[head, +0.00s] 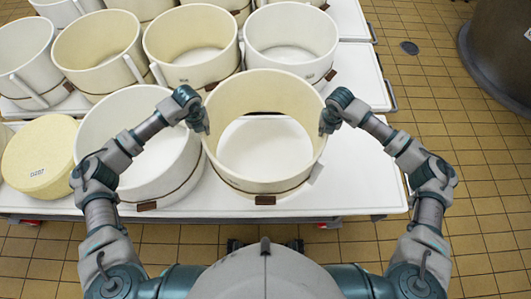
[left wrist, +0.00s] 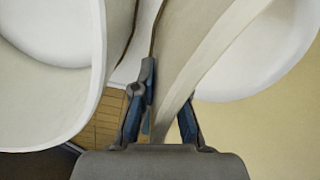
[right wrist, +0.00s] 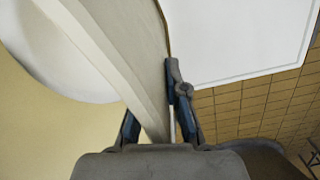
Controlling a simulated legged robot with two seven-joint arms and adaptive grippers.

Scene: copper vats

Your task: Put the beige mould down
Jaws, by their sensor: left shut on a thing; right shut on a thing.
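The beige mould (head: 264,176) is a wide, open ring with a band and a brown tag low on its front. It is upright at the front of the white table (head: 355,200), and the white top shows through its open bottom. I cannot tell whether it touches the table. My left gripper (head: 203,122) is shut on its left rim, and the wall runs between the fingers in the left wrist view (left wrist: 165,115). My right gripper (head: 328,122) is shut on its right rim, as the right wrist view also shows (right wrist: 150,120).
A white mould (head: 130,130) stands close on the left, with a yellow cheese wheel (head: 40,155) beyond it. Several moulds stand behind, including a white one (head: 291,35). The table is clear to the right. A dark vat (head: 500,50) stands at the far right.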

